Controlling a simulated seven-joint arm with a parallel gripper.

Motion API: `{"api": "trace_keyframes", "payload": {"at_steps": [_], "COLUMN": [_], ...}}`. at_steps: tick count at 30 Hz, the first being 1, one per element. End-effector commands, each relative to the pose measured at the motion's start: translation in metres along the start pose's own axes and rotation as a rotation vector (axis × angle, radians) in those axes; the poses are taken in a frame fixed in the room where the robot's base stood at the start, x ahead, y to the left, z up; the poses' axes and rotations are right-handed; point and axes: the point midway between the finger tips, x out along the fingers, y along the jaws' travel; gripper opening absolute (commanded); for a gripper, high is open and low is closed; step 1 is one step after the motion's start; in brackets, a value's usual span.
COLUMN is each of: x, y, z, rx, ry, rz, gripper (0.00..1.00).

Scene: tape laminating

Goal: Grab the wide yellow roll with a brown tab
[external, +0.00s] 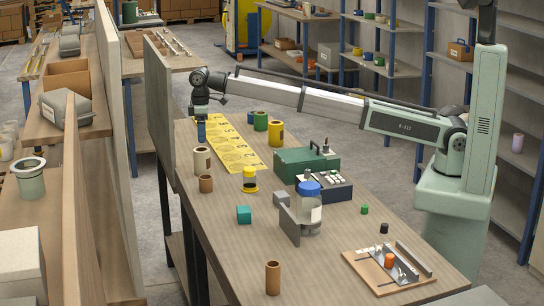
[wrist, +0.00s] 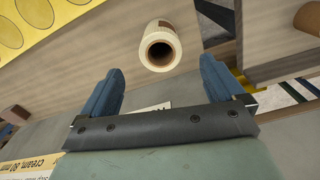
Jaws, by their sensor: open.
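The wide yellow roll (external: 275,132) stands upright on the table behind the green case, with a dark brown patch on its side. It is not clearly visible in the wrist view. My gripper (external: 201,131) is at the table's far left, with its blue fingers pointing down, left of the yellow roll and apart from it. In the wrist view my gripper (wrist: 161,66) is open with nothing between its fingers. A cream roll with a brown patch (wrist: 160,46) shows beyond the fingertips; it also stands on the table in the external view (external: 202,161).
A yellow sheet with circles (external: 225,145) lies between my gripper and the yellow roll. Green (external: 261,121) and dark blue (external: 251,117) rolls stand close to the yellow roll. A green case (external: 305,163) is in front. An upright panel (external: 158,112) borders the table's left.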

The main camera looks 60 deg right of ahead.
Motion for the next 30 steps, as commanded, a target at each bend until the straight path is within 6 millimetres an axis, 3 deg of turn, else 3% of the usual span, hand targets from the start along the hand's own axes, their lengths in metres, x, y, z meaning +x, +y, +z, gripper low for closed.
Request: {"api": "trace_keyframes", "payload": {"at_steps": [12,16,20,23,30], "x": [0.0,0.0,-0.003,-0.007,-0.017], "y": [0.001,0.017,0.064,0.115,0.222], "z": [0.0,0.005,0.02,0.042,0.126], "rx": [0.001,0.019,0.072,0.132,0.278], "ry": [0.0,0.0,0.003,0.007,0.023], "rz": [0.0,0.0,0.001,0.003,0.01], "gripper": [0.97,0.97,0.97,0.97,0.97]}}
